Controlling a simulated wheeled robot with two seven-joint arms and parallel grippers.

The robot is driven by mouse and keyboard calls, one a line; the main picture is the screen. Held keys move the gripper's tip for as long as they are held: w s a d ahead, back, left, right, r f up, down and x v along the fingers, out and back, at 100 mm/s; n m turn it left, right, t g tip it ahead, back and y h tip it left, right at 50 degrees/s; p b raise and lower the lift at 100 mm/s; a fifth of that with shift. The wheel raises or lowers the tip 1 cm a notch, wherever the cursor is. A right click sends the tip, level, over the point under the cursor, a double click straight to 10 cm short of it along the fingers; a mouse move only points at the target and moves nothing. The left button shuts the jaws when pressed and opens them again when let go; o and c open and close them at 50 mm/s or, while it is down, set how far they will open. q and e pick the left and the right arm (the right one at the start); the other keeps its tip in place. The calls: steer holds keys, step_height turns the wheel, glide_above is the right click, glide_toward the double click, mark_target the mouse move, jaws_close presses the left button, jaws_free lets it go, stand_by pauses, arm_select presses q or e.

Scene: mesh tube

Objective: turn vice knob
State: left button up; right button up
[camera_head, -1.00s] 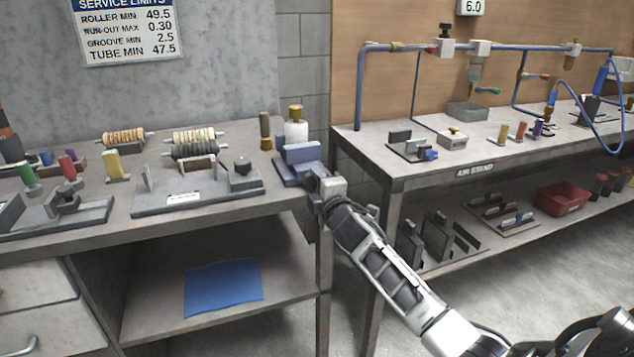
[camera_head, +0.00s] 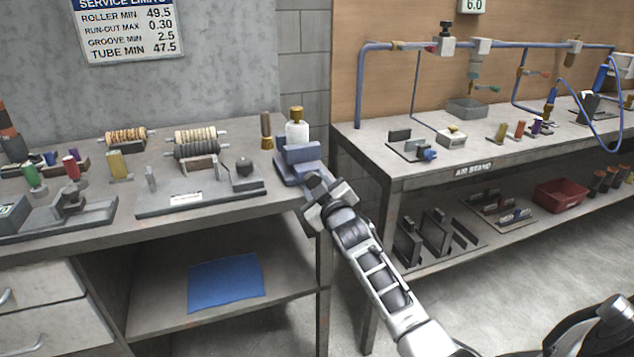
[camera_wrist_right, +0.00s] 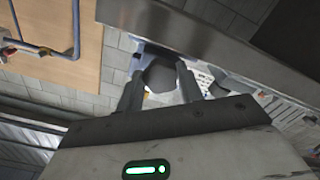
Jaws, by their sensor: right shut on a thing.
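The blue-grey vice (camera_head: 296,166) sits at the right end of the left bench, near its corner. My right gripper (camera_head: 316,182) is at the vice's front side, reaching in from the lower right. In the right wrist view, the gripper's two fingers (camera_wrist_right: 160,92) are closed around a dark rounded knob (camera_wrist_right: 160,76) of the vice. In the head view the knob is hidden by the gripper. My left gripper is not in view.
The air stand bench (camera_head: 474,160) is to the right, past a gap. A blue cloth (camera_head: 225,282) lies on the lower shelf.

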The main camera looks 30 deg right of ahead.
steer(key=m+p, duration=0.2)
steer(key=m, duration=0.3)
steer(key=shift+a+m, duration=0.1)
steer(key=shift+m, duration=0.2)
steer(key=m+p, duration=0.1)
steer(key=m, duration=0.4)
steer(key=shift+a+f, duration=0.1)
steer(key=shift+m, duration=0.4)
steer(key=o, duration=1)
steer(key=v, duration=1.6)
